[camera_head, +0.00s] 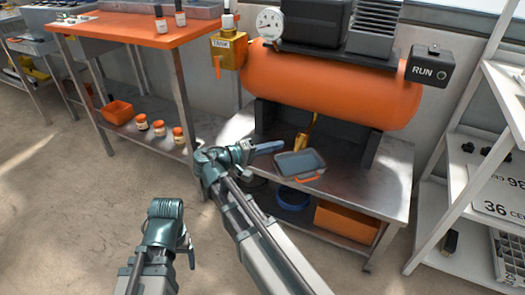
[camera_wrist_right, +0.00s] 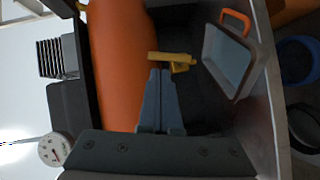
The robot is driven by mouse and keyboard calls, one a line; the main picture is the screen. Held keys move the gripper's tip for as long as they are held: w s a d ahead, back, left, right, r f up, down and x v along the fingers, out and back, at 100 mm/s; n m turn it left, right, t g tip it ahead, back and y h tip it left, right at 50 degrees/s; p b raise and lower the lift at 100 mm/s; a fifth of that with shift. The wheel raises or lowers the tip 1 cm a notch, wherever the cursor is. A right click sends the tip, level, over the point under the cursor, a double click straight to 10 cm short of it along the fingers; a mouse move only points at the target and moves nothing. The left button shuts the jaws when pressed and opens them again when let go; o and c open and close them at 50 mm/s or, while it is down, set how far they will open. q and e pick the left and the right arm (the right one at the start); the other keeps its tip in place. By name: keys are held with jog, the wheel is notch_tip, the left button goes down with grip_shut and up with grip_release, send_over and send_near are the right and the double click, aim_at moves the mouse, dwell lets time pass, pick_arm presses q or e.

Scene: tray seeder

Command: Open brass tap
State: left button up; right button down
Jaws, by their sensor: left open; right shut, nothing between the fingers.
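The brass tap (camera_head: 308,131) hangs below the orange tank (camera_head: 345,95), above the metal bench. In the right wrist view, its yellow lever (camera_wrist_right: 169,57) lies across, just beyond the fingertips. My right gripper (camera_head: 281,146) is shut and empty. Its fingers (camera_wrist_right: 160,72) point at the tap, very close to it; I cannot tell whether they touch. My left gripper (camera_head: 190,252) is open and empty, low over the floor, away from the bench. A second brass-coloured fitting (camera_head: 228,50), labelled TANK with an orange lever, sits at the tank's left end.
A grey tray (camera_head: 300,163) with an orange handle sits on the bench below the tap; it also shows in the right wrist view (camera_wrist_right: 229,58). A dark tank support (camera_head: 372,150) stands right of the tap. A blue ring (camera_head: 293,198) and an orange bin (camera_head: 346,223) are underneath.

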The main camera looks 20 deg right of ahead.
aim_at(300, 140)
pick_arm(q)
jog(key=shift+f+b, duration=0.35)
jog(key=shift+f, duration=0.05)
pick_arm(e)
jog(key=d, duration=0.6)
jog(key=shift+w+d+f, duration=0.15)
jog(key=shift+w+f, duration=0.3)
pick_arm(q)
jog(key=shift+r, duration=0.1)
jog(key=shift+r+p, duration=0.3)
jog(key=shift+p, duration=0.15)
pick_arm(e)
jog(key=shift+s+d+r+m, duration=0.1)
jog(key=shift+s+m, duration=0.05)
jog(key=shift+m, duration=0.15)
